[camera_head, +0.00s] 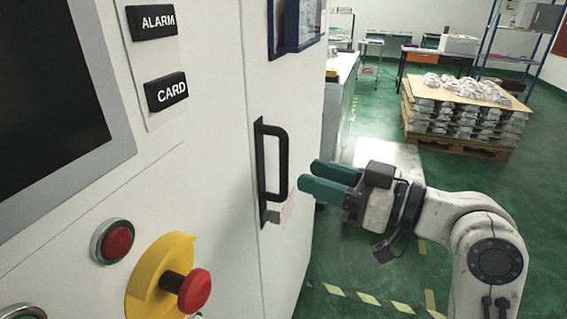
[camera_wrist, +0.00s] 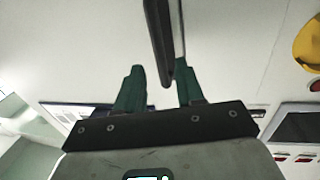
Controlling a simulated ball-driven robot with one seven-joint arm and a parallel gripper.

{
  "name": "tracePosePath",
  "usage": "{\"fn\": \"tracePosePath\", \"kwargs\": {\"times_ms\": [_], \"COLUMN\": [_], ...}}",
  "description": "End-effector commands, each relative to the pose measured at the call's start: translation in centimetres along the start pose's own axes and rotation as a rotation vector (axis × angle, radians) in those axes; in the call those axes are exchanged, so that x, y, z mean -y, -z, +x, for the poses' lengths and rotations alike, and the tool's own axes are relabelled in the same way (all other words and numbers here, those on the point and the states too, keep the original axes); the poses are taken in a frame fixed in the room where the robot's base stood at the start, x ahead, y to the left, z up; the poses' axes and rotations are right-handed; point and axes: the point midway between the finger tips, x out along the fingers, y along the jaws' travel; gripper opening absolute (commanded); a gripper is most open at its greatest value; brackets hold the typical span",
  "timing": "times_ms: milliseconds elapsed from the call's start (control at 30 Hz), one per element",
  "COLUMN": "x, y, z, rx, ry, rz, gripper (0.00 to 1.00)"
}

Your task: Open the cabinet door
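The cabinet door (camera_head: 289,100) is a tall white panel, and it looks shut against the panel to its left. A black upright bar handle (camera_head: 281,165) on a dark backing plate is fixed near the door's left edge. My gripper (camera_head: 308,176), with teal fingers, is just right of the handle in the head view and points at it. In the wrist view my gripper (camera_wrist: 159,80) is open, and the dark handle (camera_wrist: 158,38) runs down toward the gap, nearer the right finger. No contact shows. Whether the bar is between the fingertips is hard to tell.
Left of the door is a control panel with a screen (camera_head: 50,90), a red button (camera_head: 117,241) and a red emergency stop (camera_head: 194,290) on a yellow base. A pallet of castings (camera_head: 463,112) stands behind on the right. Green floor (camera_head: 400,255) is clear beside the door.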

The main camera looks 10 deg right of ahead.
Motion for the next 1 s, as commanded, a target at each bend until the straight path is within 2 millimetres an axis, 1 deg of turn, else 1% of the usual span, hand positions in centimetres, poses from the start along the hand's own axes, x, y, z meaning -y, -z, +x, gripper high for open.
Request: {"fn": "tracePosePath", "kwargs": {"times_ms": [33, 200, 300, 400, 533, 800, 1000], "x": [0.1, 0.1, 0.1, 0.0, 0.0, 0.0, 0.0], "y": [0.2, 0.1, 0.1, 0.0, -0.1, -0.1, -0.1], "z": [1.1, 4.0, 5.3, 6.2, 6.8, 6.8, 6.8], "rx": [0.002, 0.003, 0.003, 0.002, 0.003, 0.003, 0.003], "ry": [0.003, 0.002, 0.001, 0.0, -0.001, -0.002, -0.002], "rz": [0.0, 0.002, 0.001, 0.001, 0.0, 0.0, 0.0], "gripper": [0.38, 0.38, 0.38, 0.38, 0.38, 0.38, 0.18]}}
